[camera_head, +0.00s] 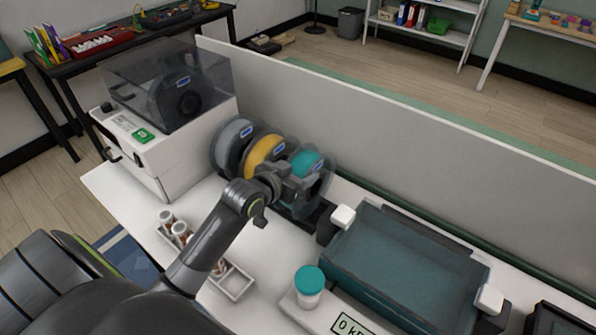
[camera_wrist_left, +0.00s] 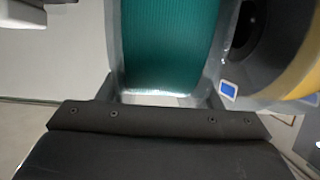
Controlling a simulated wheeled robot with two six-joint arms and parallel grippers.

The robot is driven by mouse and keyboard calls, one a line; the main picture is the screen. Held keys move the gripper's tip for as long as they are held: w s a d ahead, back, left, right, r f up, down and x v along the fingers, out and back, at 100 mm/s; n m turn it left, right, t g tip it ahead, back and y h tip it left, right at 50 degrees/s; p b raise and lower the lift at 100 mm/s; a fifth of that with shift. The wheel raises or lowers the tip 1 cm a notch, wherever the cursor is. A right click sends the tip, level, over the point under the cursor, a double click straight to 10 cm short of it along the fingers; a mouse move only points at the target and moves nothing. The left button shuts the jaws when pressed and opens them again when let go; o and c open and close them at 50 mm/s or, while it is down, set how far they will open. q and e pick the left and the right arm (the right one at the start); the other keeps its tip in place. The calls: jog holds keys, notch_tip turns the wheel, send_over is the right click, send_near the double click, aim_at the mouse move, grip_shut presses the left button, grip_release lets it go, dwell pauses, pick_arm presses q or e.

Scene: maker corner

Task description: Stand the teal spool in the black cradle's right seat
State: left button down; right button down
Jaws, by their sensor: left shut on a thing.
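The teal spool (camera_head: 306,166) stands upright with clear flanges, at the right end of a row with a yellow spool (camera_head: 264,152) and a grey spool (camera_head: 232,140). My left gripper (camera_head: 292,182) is shut on the teal spool from the near side. In the left wrist view the teal winding (camera_wrist_left: 168,45) fills the upper middle, with the yellow spool (camera_wrist_left: 296,62) close on its right. A dark part of the black cradle (camera_head: 318,216) shows below the teal spool. My gripper hides the seat, so I cannot tell whether the spool touches it. My right gripper is out of view.
A white machine with a smoky cover (camera_head: 165,85) stands left of the spools. A teal-capped jar (camera_head: 309,285) stands on a scale in front. A small tray (camera_head: 232,282) is below my arm. A grey panel runs behind.

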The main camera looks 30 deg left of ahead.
pick_arm(q)
jog(key=shift+c, duration=1.8)
grip_release()
jog(key=shift+r, duration=0.15)
jog(key=shift+s+f, duration=0.1)
jog(key=shift+f, duration=0.15)
jog(key=v, duration=1.7)
jog(key=shift+s+p, duration=0.2)
jog(key=shift+p, duration=0.1)
jog(key=shift+r, duration=0.15)
